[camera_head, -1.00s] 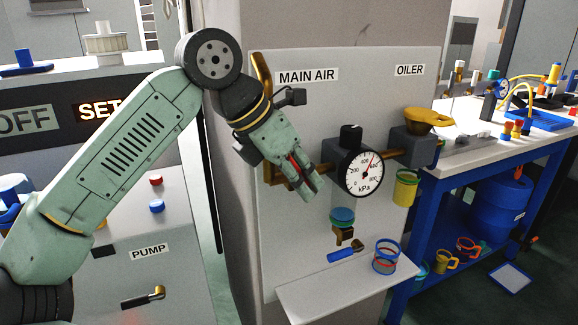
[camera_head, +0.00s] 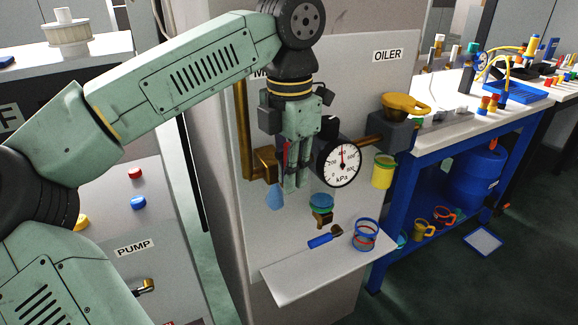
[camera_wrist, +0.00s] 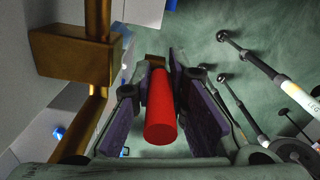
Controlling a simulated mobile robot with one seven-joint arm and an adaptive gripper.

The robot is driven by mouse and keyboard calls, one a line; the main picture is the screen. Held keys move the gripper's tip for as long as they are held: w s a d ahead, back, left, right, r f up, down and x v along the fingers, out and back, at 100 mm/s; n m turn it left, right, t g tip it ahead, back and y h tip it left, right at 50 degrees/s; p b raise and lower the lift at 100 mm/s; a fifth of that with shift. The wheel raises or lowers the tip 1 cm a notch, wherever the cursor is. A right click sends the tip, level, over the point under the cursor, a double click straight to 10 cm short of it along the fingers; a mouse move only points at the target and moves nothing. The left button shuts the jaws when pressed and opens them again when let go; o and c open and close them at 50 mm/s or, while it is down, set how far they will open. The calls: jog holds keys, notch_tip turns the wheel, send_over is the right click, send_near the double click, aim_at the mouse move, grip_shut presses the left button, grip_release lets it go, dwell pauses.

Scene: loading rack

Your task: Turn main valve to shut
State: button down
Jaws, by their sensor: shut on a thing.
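The main valve is a brass body (camera_head: 263,164) on brass pipe, fixed to the white panel with the partly hidden MAIN AIR label. It also shows in the wrist view (camera_wrist: 75,57). Its red handle (camera_wrist: 160,110) lies between the two dark finger pads in the wrist view. My gripper (camera_head: 292,186) is shut on this handle and points nearly straight down in the head view, in front of the panel. Only a thin red strip of the handle (camera_head: 286,152) shows there. The pressure gauge (camera_head: 342,164) is just right of my gripper, its needle nearly upright.
The oiler with a yellow top (camera_head: 405,105) is right of the gauge. A shelf (camera_head: 300,277) holds a blue-handled tool (camera_head: 323,240) and ring-shaped items (camera_head: 366,235). The pump cabinet (camera_head: 120,215) stands left; a blue bench stands right.

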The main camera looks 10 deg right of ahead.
dwell(0.3)
jog(key=c, duration=1.6)
grip_release()
jog(key=shift+o, duration=0.2)
notch_tip(320, 180, up, 8)
jog(key=shift+f, duration=0.2)
